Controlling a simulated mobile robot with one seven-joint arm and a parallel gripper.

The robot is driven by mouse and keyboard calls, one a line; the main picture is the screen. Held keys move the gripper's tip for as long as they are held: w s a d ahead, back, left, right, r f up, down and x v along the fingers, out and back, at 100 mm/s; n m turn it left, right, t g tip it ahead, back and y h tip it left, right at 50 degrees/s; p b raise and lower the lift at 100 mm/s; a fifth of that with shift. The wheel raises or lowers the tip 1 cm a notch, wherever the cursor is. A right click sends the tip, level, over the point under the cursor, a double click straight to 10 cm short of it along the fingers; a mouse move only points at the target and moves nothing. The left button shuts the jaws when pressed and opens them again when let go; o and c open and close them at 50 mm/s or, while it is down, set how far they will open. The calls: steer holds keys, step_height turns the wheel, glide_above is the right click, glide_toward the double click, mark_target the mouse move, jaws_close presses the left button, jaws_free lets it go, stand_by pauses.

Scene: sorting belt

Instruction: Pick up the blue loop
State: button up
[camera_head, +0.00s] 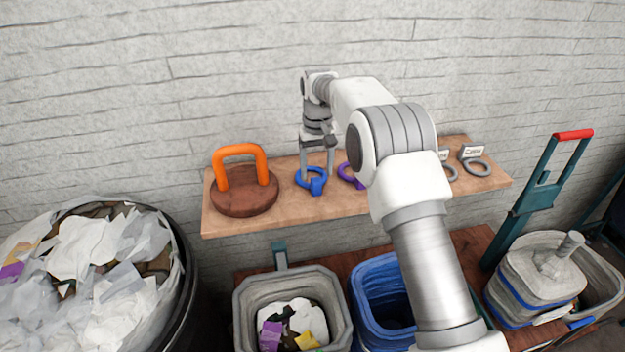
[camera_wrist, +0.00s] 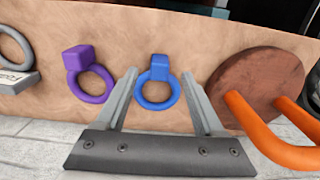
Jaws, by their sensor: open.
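The blue loop (camera_head: 311,179) is a ring with a blocky tab, lying on the wooden shelf (camera_head: 235,224) in the head view. In the wrist view the blue loop (camera_wrist: 154,94) lies ahead of my gripper, in line with the gap between the fingers. My gripper (camera_head: 318,174) points down over the shelf at the blue loop. In the wrist view my gripper (camera_wrist: 163,80) is open, with one finger on each side of the loop and nothing held. I cannot tell how far the fingertips are above the shelf.
A purple loop (camera_wrist: 91,84) lies beside the blue one. An orange handle on a round brown base (camera_head: 245,200) stands on the other side, close to one finger. Grey loops (camera_head: 475,167) with tags lie farther right. A brick wall (camera_head: 130,90) stands behind the shelf; bins (camera_head: 242,312) stand below.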

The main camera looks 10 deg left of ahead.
mark_target(317, 181)
steer(key=shift+w+f+p, duration=0.1)
steer(key=shift+f+p, duration=0.5)
steer(key=shift+f, duration=2.45)
jaws_close()
